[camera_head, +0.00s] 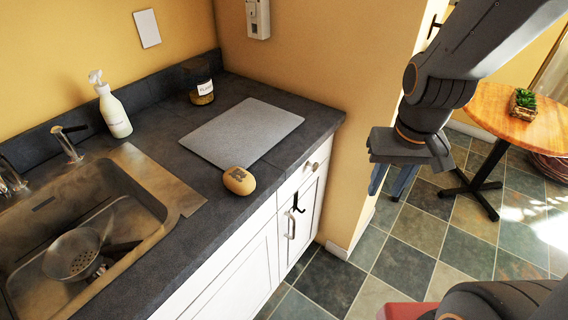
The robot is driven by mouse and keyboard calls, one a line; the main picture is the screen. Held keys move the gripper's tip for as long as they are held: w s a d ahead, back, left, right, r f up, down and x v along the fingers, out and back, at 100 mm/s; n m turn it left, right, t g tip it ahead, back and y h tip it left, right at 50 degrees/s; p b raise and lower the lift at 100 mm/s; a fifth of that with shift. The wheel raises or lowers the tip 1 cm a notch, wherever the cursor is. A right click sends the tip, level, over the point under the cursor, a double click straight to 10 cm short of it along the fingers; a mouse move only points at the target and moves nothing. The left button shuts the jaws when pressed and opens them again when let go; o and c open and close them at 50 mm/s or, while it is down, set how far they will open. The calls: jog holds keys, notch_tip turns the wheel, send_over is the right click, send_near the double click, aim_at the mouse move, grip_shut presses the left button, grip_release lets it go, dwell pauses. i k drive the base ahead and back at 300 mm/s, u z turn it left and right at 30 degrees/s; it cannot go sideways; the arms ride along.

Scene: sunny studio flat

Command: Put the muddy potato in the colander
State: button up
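The muddy potato (239,180) is tan with a dark patch. It lies on the dark counter near its front edge, by the near corner of a grey board. The colander (72,255) is a metal bowl with holes, down in the sink basin at the lower left. My gripper (384,160) is at the right, beyond the counter's end and over the floor, well apart from the potato. Its fingers are seen from the side, so I cannot tell whether they are open or shut.
The grey board (241,132) lies flat on the counter (199,222). A soap bottle (112,108), a labelled jar (200,84) and a tap (67,143) stand along the back. The sink (150,181) is at left. A round table (520,118) with a plant stands at right.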

aim_at(86, 263)
jog(key=z, duration=0.15)
jog(key=k, duration=0.95)
jog(key=u, duration=1.35)
jog(key=i, duration=0.5)
jog(key=u, duration=0.05)
